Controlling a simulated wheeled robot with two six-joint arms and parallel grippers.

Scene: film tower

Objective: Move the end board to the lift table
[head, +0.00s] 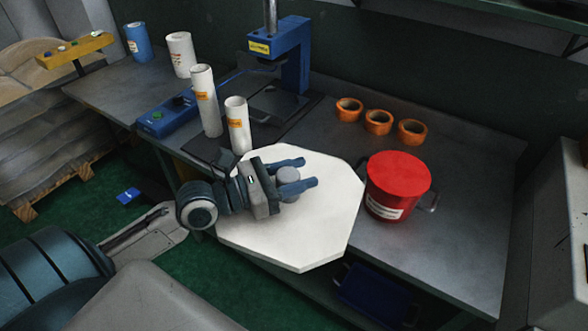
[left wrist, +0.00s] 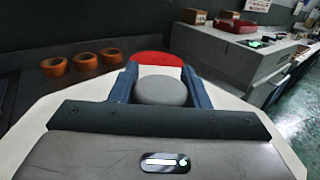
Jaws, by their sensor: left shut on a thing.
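The end board (head: 315,235) is a white octagonal plate with a round grey knob (head: 290,176) on top. In the head view it is at the front edge of the grey bench and overhangs that edge. My left gripper (head: 300,174) is over the board, its blue fingers shut on the knob. The left wrist view also shows the knob (left wrist: 161,91) between both fingers, with the white board (left wrist: 285,150) below. I cannot tell whether the board touches the bench. I cannot make out a lift table for certain. My right gripper is not in view.
A red pot (head: 398,185) stands right of the board, very close to it. Three orange rings (head: 378,122) lie behind. White tubes (head: 237,125) and a blue press (head: 290,50) stand at the back left. A blue bin (head: 375,290) is under the bench. Green floor lies in front.

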